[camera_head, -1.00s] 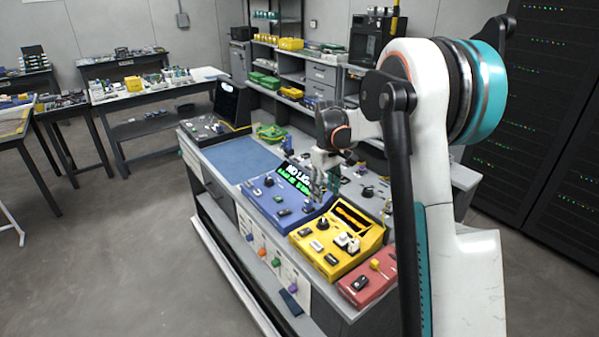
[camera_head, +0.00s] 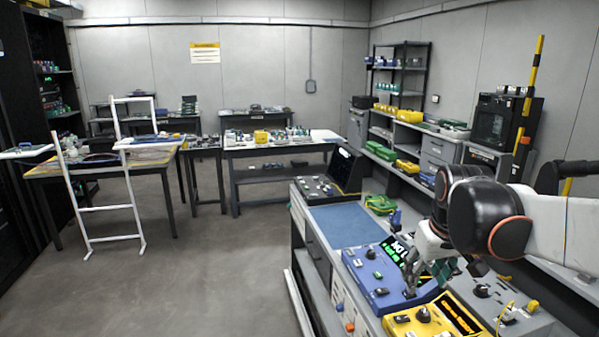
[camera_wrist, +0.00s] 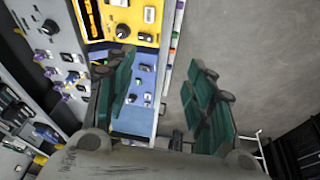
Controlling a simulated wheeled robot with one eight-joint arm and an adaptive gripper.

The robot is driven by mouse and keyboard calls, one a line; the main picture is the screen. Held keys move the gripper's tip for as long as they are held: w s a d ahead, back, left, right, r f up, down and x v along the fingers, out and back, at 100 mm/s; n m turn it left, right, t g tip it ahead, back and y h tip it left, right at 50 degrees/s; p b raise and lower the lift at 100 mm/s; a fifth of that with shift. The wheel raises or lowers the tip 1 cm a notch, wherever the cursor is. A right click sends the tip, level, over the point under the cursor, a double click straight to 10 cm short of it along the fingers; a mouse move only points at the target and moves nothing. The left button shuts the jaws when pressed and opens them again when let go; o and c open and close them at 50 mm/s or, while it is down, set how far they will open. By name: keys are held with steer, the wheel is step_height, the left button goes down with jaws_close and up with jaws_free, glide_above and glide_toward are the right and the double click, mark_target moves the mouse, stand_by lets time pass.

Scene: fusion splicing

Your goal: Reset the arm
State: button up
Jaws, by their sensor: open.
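My arm reaches in from the right in the head view. My gripper (camera_head: 415,272) hangs over the bench beside the blue device (camera_head: 372,283), partly covering its right side. In the wrist view my gripper (camera_wrist: 163,65) has its two green-padded fingers spread wide apart, with nothing between them. Beyond the fingers lie the blue device's panel (camera_wrist: 142,82) and the yellow device (camera_wrist: 130,20). In the head view the yellow device (camera_head: 400,325) is cut off by the bottom edge. I cannot tell the exact height of the fingertips above the bench.
A bare blue mat (camera_head: 345,222) lies on the bench left of the devices. A black console (camera_head: 346,168) stands at the bench's far end. Shelving (camera_head: 400,85) lines the right wall. A white frame (camera_head: 110,238) stands at the left. The floor (camera_head: 215,270) between is clear.

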steer(key=s+a+f+t, duration=0.1)
steer(key=s+a+t, duration=0.1)
steer(key=s, duration=0.6)
steer(key=s+a+f+m+t, duration=0.1)
steer(key=s+a, duration=0.3)
steer(key=s, duration=0.4)
steer(key=shift+s+a+f+m+t+b, duration=0.3)
steer(key=shift+s+a+f+t, duration=0.1)
steer(key=shift+f, duration=0.25)
